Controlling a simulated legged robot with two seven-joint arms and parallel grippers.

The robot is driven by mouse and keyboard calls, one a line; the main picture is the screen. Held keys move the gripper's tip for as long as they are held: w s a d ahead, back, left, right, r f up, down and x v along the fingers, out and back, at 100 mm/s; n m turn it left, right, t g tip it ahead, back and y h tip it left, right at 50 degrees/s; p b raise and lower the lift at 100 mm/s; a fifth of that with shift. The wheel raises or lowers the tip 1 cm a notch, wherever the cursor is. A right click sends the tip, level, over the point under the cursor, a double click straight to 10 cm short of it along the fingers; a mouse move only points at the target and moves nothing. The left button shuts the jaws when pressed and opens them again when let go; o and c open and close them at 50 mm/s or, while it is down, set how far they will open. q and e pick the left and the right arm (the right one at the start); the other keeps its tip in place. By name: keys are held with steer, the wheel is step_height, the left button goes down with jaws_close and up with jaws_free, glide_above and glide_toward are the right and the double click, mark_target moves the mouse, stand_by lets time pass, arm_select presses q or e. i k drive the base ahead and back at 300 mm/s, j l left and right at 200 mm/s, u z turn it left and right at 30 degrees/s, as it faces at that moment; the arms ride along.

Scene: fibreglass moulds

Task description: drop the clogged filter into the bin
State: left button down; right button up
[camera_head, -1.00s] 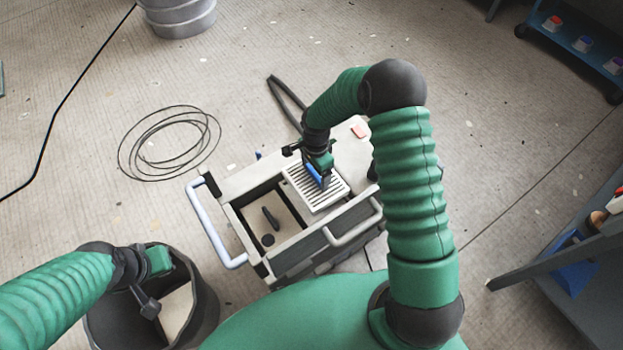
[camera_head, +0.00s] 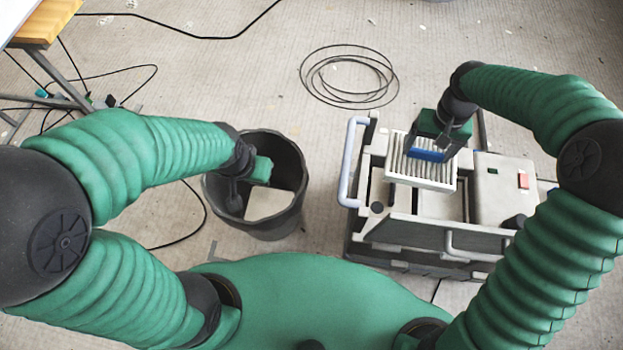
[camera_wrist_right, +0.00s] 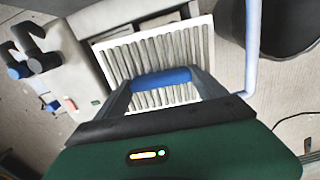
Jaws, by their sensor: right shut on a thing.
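The clogged filter (camera_head: 409,167) is a white ribbed panel with a blue handle. My right gripper (camera_head: 430,150) is shut on that handle and holds the filter slightly tilted over the open top of a grey machine (camera_head: 502,192). The ribbed filter (camera_wrist_right: 152,52) and blue handle (camera_wrist_right: 160,78) also show in the right wrist view. The bin (camera_head: 290,165) is a dark round tub left of the machine, with a pale piece (camera_head: 268,203) inside. My left gripper (camera_head: 246,178) hangs over the bin's opening; its jaws are too unclear to read.
The machine's pale side handle (camera_head: 352,160) stands up between filter and bin. A coiled black cable (camera_head: 348,78) lies on the floor behind. A wooden-topped bench (camera_head: 42,22) is at the upper left. Floor between bin and machine is clear.

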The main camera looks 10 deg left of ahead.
mark_target(271, 212)
steer(key=k+j+u, duration=0.25)
steer(key=j+u, duration=0.3)
steer(key=i+j+u, duration=0.1)
steer(key=j+u, duration=0.15)
steer(key=i+j+u, duration=0.1)
steer(key=j+u, duration=0.2)
steer(key=j, duration=0.15)
